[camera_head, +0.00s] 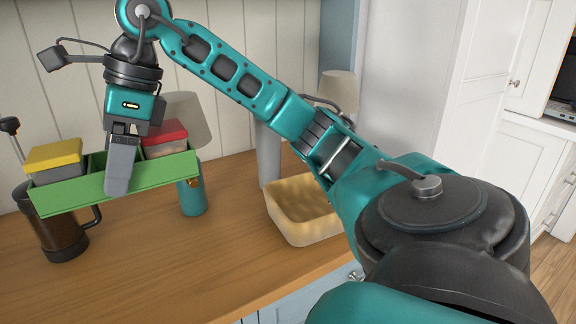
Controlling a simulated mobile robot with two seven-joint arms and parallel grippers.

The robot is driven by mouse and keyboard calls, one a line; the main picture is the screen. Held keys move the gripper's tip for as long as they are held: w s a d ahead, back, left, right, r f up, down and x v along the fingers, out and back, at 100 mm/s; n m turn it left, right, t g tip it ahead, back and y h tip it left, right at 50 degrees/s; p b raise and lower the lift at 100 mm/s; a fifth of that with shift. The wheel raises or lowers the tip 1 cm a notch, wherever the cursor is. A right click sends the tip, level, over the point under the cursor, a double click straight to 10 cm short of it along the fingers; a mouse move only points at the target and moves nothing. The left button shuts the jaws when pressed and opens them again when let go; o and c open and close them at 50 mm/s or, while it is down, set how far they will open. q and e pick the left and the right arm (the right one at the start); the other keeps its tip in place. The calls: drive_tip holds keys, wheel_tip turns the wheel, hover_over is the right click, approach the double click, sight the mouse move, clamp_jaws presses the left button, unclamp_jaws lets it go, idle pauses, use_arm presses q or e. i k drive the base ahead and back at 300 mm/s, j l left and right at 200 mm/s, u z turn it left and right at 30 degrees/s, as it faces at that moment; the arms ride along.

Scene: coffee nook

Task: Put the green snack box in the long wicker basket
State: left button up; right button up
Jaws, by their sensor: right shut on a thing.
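The green snack box (70,194) is a long open tray with compartments. A yellow-lidded container sits at its left end and a red-lidded one toward its right end. My right gripper (120,165) points down and is shut on the box's near wall, around its middle. The box appears raised above the counter, slightly tilted, its left end lower in the picture. The wicker basket (292,228) is tan and stands on the counter to the right of the box. My right arm hides the basket's right part. The visible inside looks empty. My left gripper is not in view.
A brown jug (62,232) with a black handle stands behind the box at left. The wooden counter (165,262) is clear in front. A pale lamp (340,90) stands behind.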

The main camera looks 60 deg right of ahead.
sight(326, 212)
drive_tip(key=k+l, duration=0.15)
drive_tip(key=l, duration=0.25)
drive_tip(key=k+l, duration=0.15)
drive_tip(key=l, duration=0.2)
drive_tip(key=k+l, duration=0.2)
drive_tip(key=l, duration=0.2)
drive_tip(key=k+l, duration=0.15)
drive_tip(key=l, duration=0.25)
